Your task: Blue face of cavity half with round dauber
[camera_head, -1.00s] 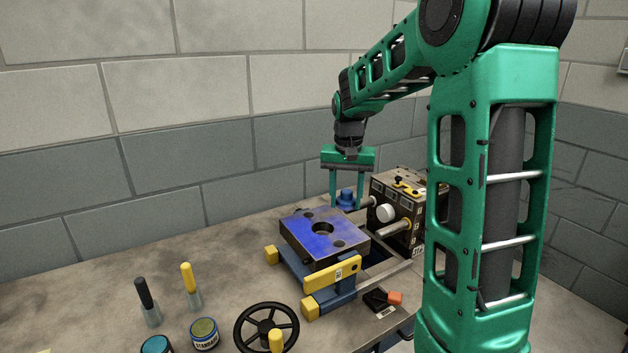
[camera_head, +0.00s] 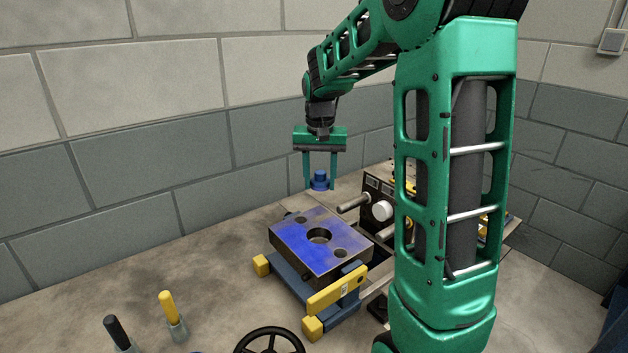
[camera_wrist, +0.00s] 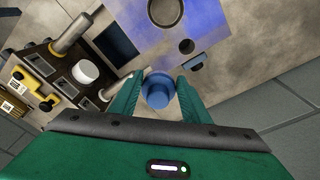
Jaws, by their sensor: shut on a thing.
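The cavity half is a square steel block (camera_head: 290,239) with a central round hole and smaller holes. Its top face has a blue coat, with greyer metal showing at the edges. It rests on a blue stand with yellow ends. My gripper (camera_head: 320,185) is shut on the blue round dauber (camera_head: 319,179), above and behind the block, apart from it. In the wrist view the dauber (camera_wrist: 157,91) sits between the green fingers, and the block's blue face (camera_wrist: 140,38) lies beyond it. The dauber's underside is hidden.
A mould half with guide pins and a white round boss (camera_head: 382,211) stands right of the block. A yellow clamp bar (camera_head: 337,289) is in front. A black handwheel (camera_head: 270,342), a yellow-handled tool (camera_head: 169,307) and a black-handled tool (camera_head: 117,332) stand nearer. Bench at left is clear.

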